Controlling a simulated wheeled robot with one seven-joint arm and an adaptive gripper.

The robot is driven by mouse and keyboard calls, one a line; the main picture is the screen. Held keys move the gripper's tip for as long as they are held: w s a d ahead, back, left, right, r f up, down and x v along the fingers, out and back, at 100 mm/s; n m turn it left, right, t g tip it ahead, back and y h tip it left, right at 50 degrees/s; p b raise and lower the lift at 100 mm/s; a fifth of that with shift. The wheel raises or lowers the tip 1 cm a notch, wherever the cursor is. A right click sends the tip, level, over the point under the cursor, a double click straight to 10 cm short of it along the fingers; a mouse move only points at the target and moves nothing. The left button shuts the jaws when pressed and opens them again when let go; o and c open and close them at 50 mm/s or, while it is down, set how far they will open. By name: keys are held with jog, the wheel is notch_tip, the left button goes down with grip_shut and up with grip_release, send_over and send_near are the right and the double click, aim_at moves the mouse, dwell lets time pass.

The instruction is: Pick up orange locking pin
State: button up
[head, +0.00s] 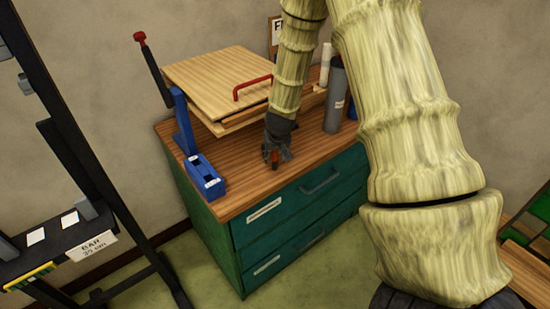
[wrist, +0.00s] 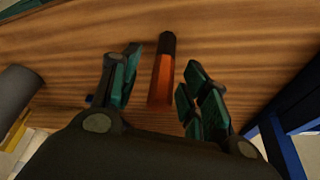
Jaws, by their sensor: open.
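The orange locking pin (wrist: 162,77) has an orange body and a dark end. In the wrist view it is in the middle, between my gripper's two fingers, with a gap on each side. My gripper (wrist: 155,85) is open, with a teal-padded finger to the left and to the right of the pin. In the head view my gripper (head: 276,155) is down at the front of the wooden cabinet top, and a small orange part of the pin (head: 274,160) shows at the fingers.
The green drawer cabinet (head: 285,215) has a wooden top. A blue lever press (head: 184,125) and blue holder (head: 207,180) stand left of my gripper. Behind is a wooden board with a red handle (head: 252,86). A grey cylinder (head: 335,98) stands to the right.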

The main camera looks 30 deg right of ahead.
grip_shut()
jog(key=shift+r, duration=0.1)
